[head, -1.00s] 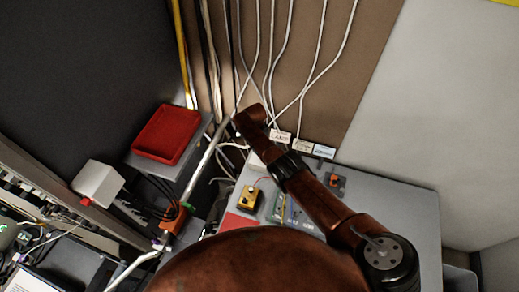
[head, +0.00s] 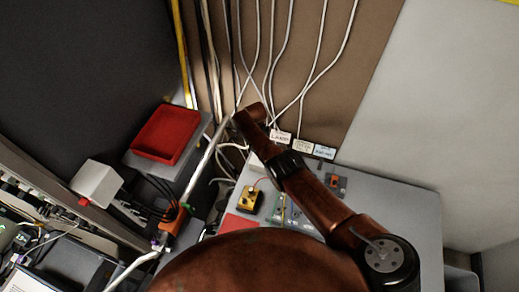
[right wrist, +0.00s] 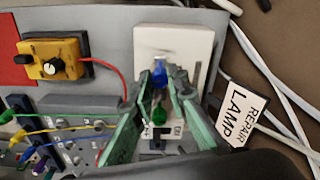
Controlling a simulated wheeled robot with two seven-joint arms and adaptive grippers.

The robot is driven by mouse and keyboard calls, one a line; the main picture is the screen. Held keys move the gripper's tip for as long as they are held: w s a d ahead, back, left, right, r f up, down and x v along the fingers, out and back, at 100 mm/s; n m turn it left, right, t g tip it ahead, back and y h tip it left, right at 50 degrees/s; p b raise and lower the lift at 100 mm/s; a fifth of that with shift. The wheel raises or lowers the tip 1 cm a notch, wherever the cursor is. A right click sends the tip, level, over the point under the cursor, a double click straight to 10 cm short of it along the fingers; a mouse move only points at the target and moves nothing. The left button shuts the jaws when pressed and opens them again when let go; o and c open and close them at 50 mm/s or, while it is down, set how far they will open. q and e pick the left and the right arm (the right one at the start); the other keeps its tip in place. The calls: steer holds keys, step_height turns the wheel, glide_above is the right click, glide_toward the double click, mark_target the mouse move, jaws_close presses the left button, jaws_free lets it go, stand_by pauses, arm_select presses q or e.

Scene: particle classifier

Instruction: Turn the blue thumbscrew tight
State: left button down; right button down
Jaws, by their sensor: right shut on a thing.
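The blue thumbscrew (right wrist: 159,72) shows in the right wrist view, in front of a white block on the grey panel. My right gripper (right wrist: 157,80) has its two green-padded fingers on either side of the thumbscrew, closed on it. A green part (right wrist: 158,114) lies between the fingers, nearer the camera. How far the screw is turned cannot be told. In the head view my right arm hides the thumbscrew and the gripper. My left gripper is in neither current view.
A yellow box with a black knob (right wrist: 54,58) and red wire stands left of the white block (right wrist: 173,45). Plugged cables crowd the lower left. A "REPAIR LAMP" tag (right wrist: 246,112) and white cables lie at right. A red tray (head: 166,134) stands left in the head view.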

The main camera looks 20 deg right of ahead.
stand_by(0.4)
steer(key=c, duration=1.9)
jaws_free()
steer(key=shift+r, duration=0.1)
steer(key=shift+w+a+r, duration=0.1)
steer(key=shift+a+r, duration=0.1)
steer(key=shift+r, duration=0.35)
step_height(320, 180, up, 11)
steer(key=shift+a+f, duration=0.1)
steer(key=shift+f, duration=0.1)
